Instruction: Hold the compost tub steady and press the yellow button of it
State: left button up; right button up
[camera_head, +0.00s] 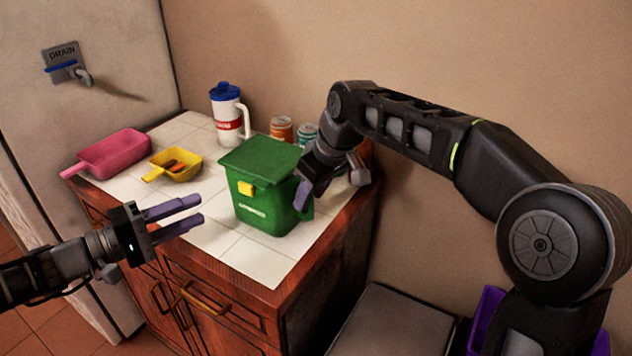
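The green compost tub (262,210) stands upright on the white tiled counter top, with its green lid (262,158) down. Its yellow button (246,188) is on the front face below the lid edge and is uncovered. My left gripper (201,209) is to the left of the tub, apart from it, with its two purple fingers spread, empty and pointing toward the tub. My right gripper (304,196) is at the tub's right side. One purple finger overlaps the tub's right edge; the other is not clearly visible, and I cannot tell whether it touches or grips the tub.
The counter is clear in front of the tub. A wall closes the back.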

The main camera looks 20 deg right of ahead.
jog(key=shift+w+a+f, duration=0.1)
jog(key=shift+w+f, duration=0.05)
jog(key=shift+f, duration=0.35)
grip_shut()
dwell(1.1)
pick_arm(q)
grip_shut()
dwell(1.5)
